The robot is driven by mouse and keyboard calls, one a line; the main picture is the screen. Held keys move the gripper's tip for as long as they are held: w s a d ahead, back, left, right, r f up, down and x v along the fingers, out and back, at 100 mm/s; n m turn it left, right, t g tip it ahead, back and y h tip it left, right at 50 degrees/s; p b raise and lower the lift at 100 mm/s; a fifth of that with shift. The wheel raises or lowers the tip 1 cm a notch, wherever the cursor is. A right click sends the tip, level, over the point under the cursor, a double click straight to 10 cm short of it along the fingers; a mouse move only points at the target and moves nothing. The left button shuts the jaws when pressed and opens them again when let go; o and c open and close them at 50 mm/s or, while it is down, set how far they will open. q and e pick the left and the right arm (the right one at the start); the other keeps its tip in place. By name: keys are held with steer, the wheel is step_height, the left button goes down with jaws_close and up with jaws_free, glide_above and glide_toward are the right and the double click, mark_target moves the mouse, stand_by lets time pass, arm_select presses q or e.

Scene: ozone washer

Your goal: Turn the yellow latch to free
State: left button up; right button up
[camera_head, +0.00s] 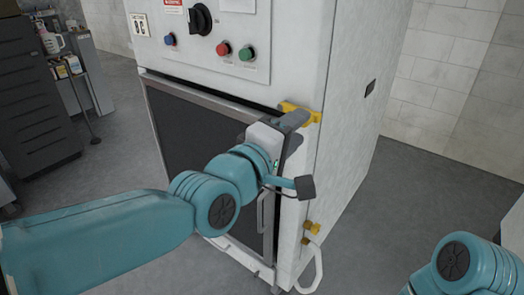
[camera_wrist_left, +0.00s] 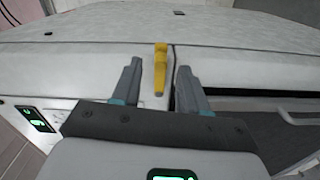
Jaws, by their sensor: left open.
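The yellow latch (camera_head: 314,115) is on the upper front corner of the white washer cabinet, at the top edge of the dark door. In the left wrist view the latch (camera_wrist_left: 160,58) lies lengthwise between my two grey fingers. My left gripper (camera_head: 293,121) is open at the latch, and its fingers hide part of it in the head view. In the wrist view the gripper (camera_wrist_left: 158,70) has a finger on each side, with a visible gap to the latch. My right gripper is out of view; only part of my right arm shows at lower right.
The washer (camera_head: 345,130) has a dark door (camera_head: 190,130) with a handle (camera_head: 267,222). A second yellow fitting (camera_head: 313,228) is lower on the corner. Red, green and blue buttons and a black knob (camera_head: 200,20) are above. A dark cabinet (camera_head: 30,95) stands at left.

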arm_select(q)
steer(key=v, duration=1.3)
steer(key=shift+s+p, duration=0.2)
steer(key=shift+p, duration=0.2)
steer(key=shift+a, duration=0.15)
